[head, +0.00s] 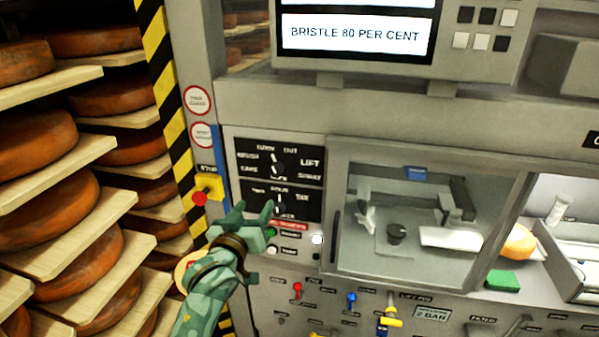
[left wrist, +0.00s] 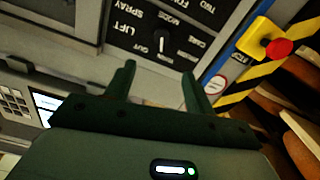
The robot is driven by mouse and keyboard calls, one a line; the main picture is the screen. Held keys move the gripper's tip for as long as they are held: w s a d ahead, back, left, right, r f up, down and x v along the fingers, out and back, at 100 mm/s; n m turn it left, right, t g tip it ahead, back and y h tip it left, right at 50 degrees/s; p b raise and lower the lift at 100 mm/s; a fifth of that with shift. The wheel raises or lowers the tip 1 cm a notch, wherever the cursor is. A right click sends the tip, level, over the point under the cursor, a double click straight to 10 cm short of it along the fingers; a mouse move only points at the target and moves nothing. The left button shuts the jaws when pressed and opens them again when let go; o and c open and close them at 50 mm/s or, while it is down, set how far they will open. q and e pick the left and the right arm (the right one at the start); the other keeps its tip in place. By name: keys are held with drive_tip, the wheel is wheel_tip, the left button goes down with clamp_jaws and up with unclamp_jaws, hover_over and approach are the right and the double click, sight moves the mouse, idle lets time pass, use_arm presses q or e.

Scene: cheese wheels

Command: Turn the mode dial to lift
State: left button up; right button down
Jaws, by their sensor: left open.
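The mode dial (head: 278,168) is a black knob with a white pointer line on a black upper panel. In the head view the pointer leans up and slightly left, away from the LIFT label (head: 310,163) at its right. The dial (left wrist: 162,43) also shows in the left wrist view, upside down, with LIFT (left wrist: 126,30) to its left. My left gripper (head: 254,210) is open and empty, below and left of the dial in the head view. In the left wrist view its fingers (left wrist: 158,73) point at the panel, with the dial beyond the gap, apart from them. My right gripper is not in view.
A second dial (head: 278,205) sits just below, partly near my fingers. A red stop button (head: 199,198) on a yellow box is to the left. A glazed cabinet (head: 345,270) is at right. Cheese shelves (head: 60,165) stand at left. The screen (head: 355,36) reads BRISTLE 80 PER CENT.

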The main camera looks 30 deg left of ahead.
use_arm(q)
approach(275, 172)
drive_tip(key=p+x, duration=0.1)
drive_tip(key=x, duration=0.8)
drive_tip(key=shift+w+r, duration=0.1)
drive_tip(key=shift+w, duration=0.2)
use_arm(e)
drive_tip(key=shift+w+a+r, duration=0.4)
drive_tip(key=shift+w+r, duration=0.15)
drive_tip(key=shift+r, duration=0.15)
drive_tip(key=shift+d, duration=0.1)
use_arm(q)
drive_tip(key=c, duration=1)
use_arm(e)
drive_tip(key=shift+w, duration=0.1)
